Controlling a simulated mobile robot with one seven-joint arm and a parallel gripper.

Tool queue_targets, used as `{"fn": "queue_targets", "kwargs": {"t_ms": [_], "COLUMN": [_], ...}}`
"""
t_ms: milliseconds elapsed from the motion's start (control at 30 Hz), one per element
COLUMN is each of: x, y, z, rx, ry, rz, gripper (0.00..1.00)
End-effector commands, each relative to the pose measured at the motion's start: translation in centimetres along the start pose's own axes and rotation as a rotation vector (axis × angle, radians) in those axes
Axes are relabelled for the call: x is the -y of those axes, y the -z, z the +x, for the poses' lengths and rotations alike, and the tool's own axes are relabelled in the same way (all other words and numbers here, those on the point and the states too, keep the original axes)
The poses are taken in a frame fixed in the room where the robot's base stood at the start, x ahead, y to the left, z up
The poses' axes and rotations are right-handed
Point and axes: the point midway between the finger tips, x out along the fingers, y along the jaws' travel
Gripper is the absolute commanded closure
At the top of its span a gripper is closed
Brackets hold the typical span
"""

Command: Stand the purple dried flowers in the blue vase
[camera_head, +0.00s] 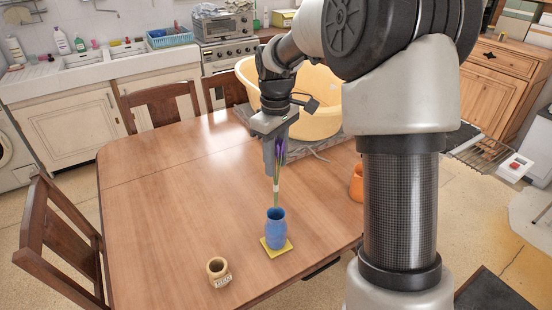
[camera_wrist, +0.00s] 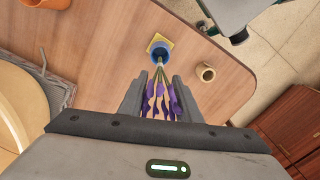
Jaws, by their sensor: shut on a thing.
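The purple dried flowers (camera_head: 281,152) are held upright in my gripper (camera_head: 275,155), heads up and green stems down. In the wrist view the purple heads (camera_wrist: 160,98) lie between the two fingers of my gripper (camera_wrist: 160,95). The blue vase (camera_head: 276,230) stands upright on a yellow square mat (camera_head: 287,247) near the table's front edge. The stems' lower end shows at the vase mouth in the head view; I cannot tell how far inside it is. In the wrist view the stems converge toward the blue vase (camera_wrist: 160,49).
A small tan jar (camera_head: 218,272) stands left of the vase. An orange pot (camera_head: 357,185) is to the right, partly hidden by my arm. A large yellow tub (camera_head: 318,118) sits at the table's back. The table's left side (camera_head: 165,215) is clear.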

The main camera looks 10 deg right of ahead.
Motion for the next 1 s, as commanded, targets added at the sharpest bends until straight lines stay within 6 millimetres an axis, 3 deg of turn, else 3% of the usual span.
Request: {"fn": "queue_targets", "kwargs": {"t_ms": [1000], "x": [0.0], "y": [0.0], "z": [8.5], "rx": [0.000], "ry": [0.000], "rz": [0.000], "gripper": [0.94]}}
